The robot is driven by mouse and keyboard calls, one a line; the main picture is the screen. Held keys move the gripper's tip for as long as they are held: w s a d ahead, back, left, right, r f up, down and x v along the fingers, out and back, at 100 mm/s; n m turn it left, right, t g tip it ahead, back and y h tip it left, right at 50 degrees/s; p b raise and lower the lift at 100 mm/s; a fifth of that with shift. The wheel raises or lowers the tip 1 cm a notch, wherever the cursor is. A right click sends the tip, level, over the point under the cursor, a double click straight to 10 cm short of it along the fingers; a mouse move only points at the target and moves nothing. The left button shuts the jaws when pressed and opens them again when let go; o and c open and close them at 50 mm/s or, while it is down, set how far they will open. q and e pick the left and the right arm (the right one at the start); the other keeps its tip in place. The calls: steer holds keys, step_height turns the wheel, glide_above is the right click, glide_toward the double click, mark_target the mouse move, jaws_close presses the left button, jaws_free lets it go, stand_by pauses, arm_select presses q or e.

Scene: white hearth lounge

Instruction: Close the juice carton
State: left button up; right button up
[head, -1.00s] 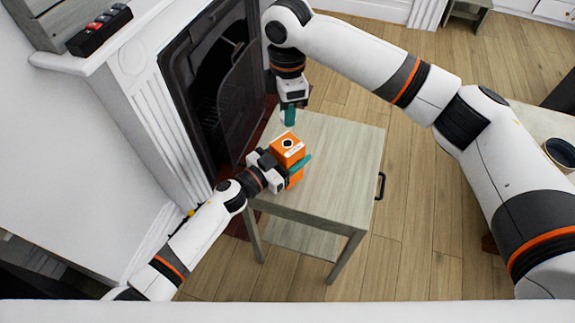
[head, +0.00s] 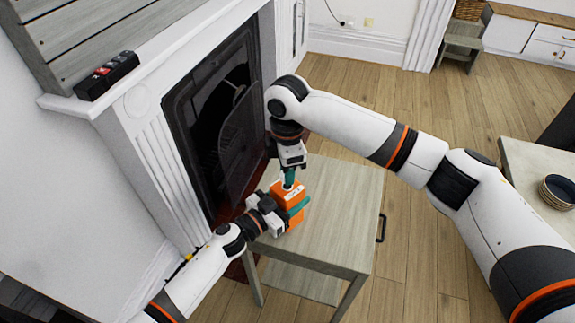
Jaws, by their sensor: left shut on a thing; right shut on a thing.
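The orange juice carton (head: 291,196) stands upright on the small grey wooden table. My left gripper (head: 290,213) is shut around the carton's sides, with its teal fingers against it. My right gripper (head: 289,180) points down over the carton's top, its fingertips at the spout. It is shut on a small pale cap (head: 288,187), mostly hidden by the fingers. I cannot tell whether the cap is seated on the spout or just above it.
The fireplace (head: 235,120) stands close behind on the left. Another table with a dark bowl (head: 558,191) is at the far right.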

mark_target(287, 205)
steer(key=shift+f, duration=0.1)
steer(key=shift+f, duration=0.8)
steer(key=shift+f, duration=0.55)
